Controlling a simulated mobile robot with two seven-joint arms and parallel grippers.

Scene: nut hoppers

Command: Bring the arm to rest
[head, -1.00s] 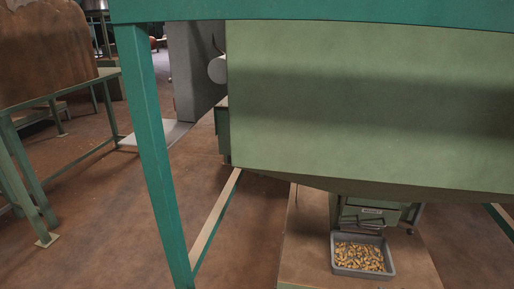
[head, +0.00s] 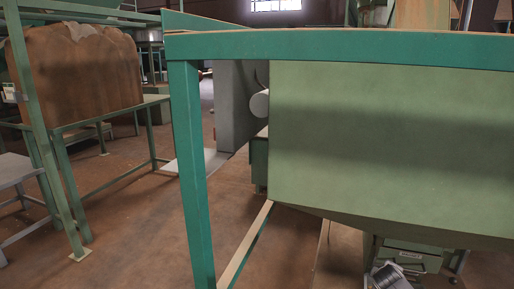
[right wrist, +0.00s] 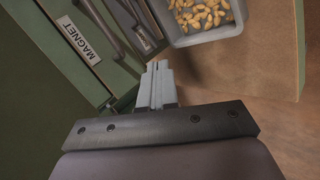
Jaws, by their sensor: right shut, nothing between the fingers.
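My right gripper shows in the right wrist view (right wrist: 157,72) with its grey fingers together and nothing between them. It is beside a green machine front (right wrist: 50,75) with a MAGNET label, and apart from a grey tray (right wrist: 218,34) of nuts at the top of that view. In the head view, a grey and dark part at the bottom right (head: 388,277) looks like the end of my right arm, in front of the machine's lower drawer. My left gripper is in neither view.
A large green hopper (head: 390,150) with a teal frame (head: 190,170) fills the right of the head view. A green stand (head: 115,116) with a brown bulky load (head: 85,72) is at the left. Open brown floor (head: 235,215) lies between them.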

